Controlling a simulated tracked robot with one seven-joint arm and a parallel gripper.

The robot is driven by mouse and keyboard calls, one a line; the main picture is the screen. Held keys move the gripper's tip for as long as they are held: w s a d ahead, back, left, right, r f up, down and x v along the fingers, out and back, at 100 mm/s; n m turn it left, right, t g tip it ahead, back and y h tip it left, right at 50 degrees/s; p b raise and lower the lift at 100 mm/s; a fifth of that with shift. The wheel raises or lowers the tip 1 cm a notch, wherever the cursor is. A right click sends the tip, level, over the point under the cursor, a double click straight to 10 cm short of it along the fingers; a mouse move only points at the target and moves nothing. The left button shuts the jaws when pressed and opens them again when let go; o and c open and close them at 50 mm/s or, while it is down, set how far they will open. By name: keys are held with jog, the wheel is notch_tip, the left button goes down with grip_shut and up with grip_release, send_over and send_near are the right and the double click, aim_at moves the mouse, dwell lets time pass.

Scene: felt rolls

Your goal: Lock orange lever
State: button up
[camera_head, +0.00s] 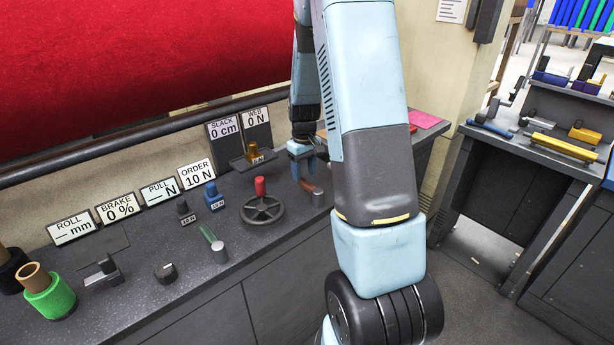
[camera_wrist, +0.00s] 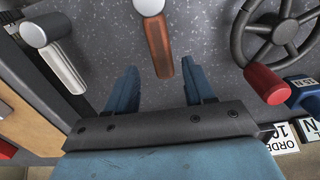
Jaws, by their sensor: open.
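The orange lever (camera_head: 309,187) is a short orange-brown bar on the dark counter, joined to a grey round post (camera_head: 318,199). In the wrist view the lever (camera_wrist: 158,45) runs from a pale round knob (camera_wrist: 148,6) toward my gripper. My gripper (camera_head: 303,172) points down at the lever's far end. In the wrist view my gripper (camera_wrist: 160,76) is open, with one blue finger to each side of the lever's free end. A gap shows on both sides, and no contact is visible. I cannot tell the exact height of the fingertips above the counter.
A handwheel (camera_head: 262,211) with a red knob (camera_head: 260,186) stands left of the lever. A green lever (camera_head: 208,233) and blue weight (camera_head: 214,196) are farther left. In the wrist view a silver handle (camera_wrist: 66,68) lies left. Display signs (camera_head: 197,174) line the counter's back.

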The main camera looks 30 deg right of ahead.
aim_at(304, 180)
notch_tip(304, 180, up, 10)
jog(key=shift+w+r, duration=0.15)
jog(key=shift+r, duration=0.1)
dwell(0.5)
jog(key=s+a+r+m+t, duration=0.1)
jog(key=s+a+r, duration=0.3)
jog(key=s+r, duration=0.2)
jog(key=s+a+r+t, duration=0.2)
jog(key=s+a+r, duration=0.25)
jog(key=r, duration=0.25)
jog(key=s+a+r+t, duration=0.1)
jog(key=s+a+r, duration=0.1)
jog(key=s, duration=0.6)
jog(key=s+a+r+m+t, duration=0.1)
jog(key=s+a+r, duration=0.1)
jog(key=s, duration=0.7)
jog(key=shift+a+t, duration=0.3)
jog(key=shift+a, duration=0.05)
